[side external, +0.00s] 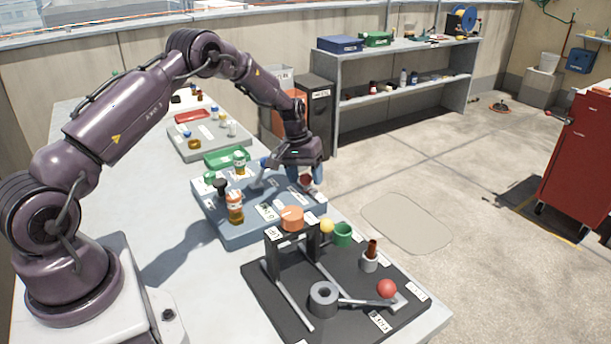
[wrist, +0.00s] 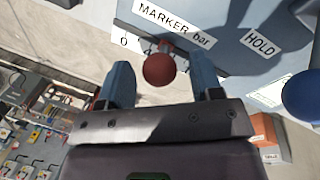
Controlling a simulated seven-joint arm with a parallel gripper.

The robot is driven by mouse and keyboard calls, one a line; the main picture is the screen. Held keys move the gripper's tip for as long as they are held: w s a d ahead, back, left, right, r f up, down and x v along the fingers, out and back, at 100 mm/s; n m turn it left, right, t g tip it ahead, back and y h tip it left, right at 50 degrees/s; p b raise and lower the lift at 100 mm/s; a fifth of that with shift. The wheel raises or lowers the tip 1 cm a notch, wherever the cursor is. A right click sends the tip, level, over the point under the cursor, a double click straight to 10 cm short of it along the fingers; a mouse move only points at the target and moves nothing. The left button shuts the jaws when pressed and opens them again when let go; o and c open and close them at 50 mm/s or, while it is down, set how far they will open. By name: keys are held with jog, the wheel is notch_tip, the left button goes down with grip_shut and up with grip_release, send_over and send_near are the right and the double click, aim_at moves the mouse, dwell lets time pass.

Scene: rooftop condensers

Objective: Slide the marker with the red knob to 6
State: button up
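The red knob (wrist: 159,70) of the marker shows in the wrist view, below a label reading "MARKER bar" (wrist: 173,24). A label with a "0" (wrist: 124,41) is just left of it. My gripper (wrist: 160,62) has its two blue fingers apart, one on each side of the knob, with a visible gap on both sides. In the side view my gripper (side external: 300,172) is over the right edge of the blue-grey board (side external: 235,232), and the red knob (side external: 306,179) is partly hidden by it. The 6 mark cannot be made out.
A "HOLD" label (wrist: 261,42) and a blue knob (wrist: 302,95) are to the right in the wrist view. An amber bottle (side external: 235,207) and a dark knob (side external: 220,185) stand on the board. A black board (side external: 345,325) with a red ball (side external: 387,288) is in front.

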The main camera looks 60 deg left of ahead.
notch_tip(320, 180, up, 13)
jog(key=s+a, duration=0.1)
jog(key=a, duration=0.1)
jog(key=shift+s+f, duration=0.15)
jog(key=shift+s, duration=0.05)
dwell(0.4)
jog(key=s+d+r+m+t, duration=0.1)
jog(key=s+d+r+m, duration=0.1)
jog(key=s+d+r, duration=0.3)
jog(key=s+d+r+m+t+y, duration=0.1)
jog(key=s+d+r+m+t, duration=0.1)
jog(key=s+d+r, duration=0.3)
jog(key=s+d+r+m+t, duration=0.1)
jog(key=s+d+r, duration=0.5)
jog(key=s, duration=1.2)
jog(key=d+m, duration=0.1)
jog(key=d, duration=0.3)
jog(key=shift+s+d+m+y, duration=0.25)
jog(key=shift+d+m+y, duration=0.15)
